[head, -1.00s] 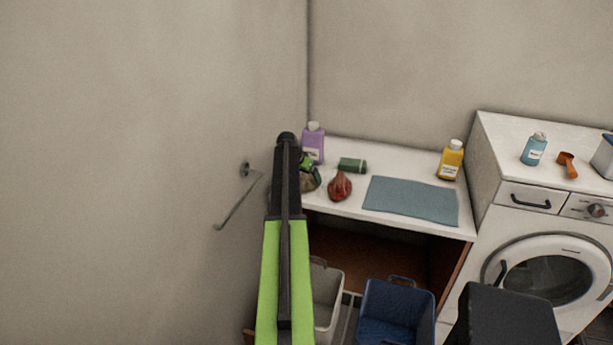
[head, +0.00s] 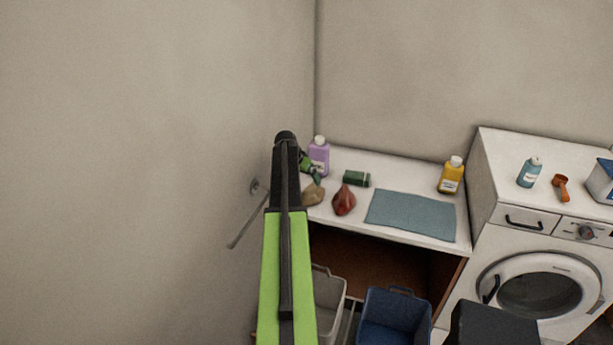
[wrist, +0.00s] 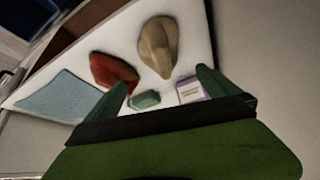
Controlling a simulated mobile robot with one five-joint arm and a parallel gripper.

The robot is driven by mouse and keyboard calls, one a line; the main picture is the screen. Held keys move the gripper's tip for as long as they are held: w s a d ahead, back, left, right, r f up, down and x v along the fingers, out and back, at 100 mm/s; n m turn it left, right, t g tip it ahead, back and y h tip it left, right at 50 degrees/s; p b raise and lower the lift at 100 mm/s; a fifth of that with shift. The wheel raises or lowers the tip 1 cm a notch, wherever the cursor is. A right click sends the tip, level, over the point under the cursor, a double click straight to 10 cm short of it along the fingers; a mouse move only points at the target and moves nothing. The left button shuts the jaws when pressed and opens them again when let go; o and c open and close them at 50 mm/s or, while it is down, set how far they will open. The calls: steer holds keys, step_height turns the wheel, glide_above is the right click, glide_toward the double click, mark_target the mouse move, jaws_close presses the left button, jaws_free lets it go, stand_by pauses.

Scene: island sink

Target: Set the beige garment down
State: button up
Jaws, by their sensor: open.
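The beige garment (head: 313,194) lies crumpled on the white counter, at its left end near the wall. It also shows in the wrist view (wrist: 158,46), whole and apart from my fingers. My gripper (wrist: 160,88) is open and empty, with its two green fingers spread. In the head view my gripper (head: 312,166) is partly hidden behind my arm, above the counter just behind the garment.
A red garment (head: 344,200), a green rolled item (head: 356,178) and a purple bottle (head: 319,156) are close by. A blue-grey mat (head: 411,215) and a yellow bottle (head: 451,175) stand further right. Grey (head: 328,305) and blue (head: 392,318) bins are below.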

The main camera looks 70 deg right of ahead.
steer(key=s+a+r+n+t+y+p, duration=0.1)
steer(key=s+r+t+p, duration=0.15)
steer(key=r+p, duration=0.2)
steer(key=b, duration=1.2)
glide_toward(313, 188)
steer(key=x, duration=0.6)
steer(key=shift+s+a+f, duration=0.15)
steer(key=shift+a, duration=0.15)
steer(key=shift+d+f, duration=0.1)
steer(key=b+x, duration=0.4)
steer(key=x, duration=0.1)
steer(key=shift+d+b, duration=0.3)
steer(key=c, duration=1.6)
step_height(313, 188, up, 5)
steer(key=p, duration=0.5)
steer(key=s+r+p, duration=0.2)
steer(key=s, duration=0.1)
steer(key=s+a+r+p, duration=0.1)
steer(key=s+r+p, duration=0.1)
steer(key=s, duration=0.2)
steer(key=s+a+r+p, duration=0.1)
steer(key=s+r+p, duration=0.1)
steer(key=s, duration=0.1)
steer(key=shift+s+r, duration=0.15)
steer(key=shift+s, duration=0.5)
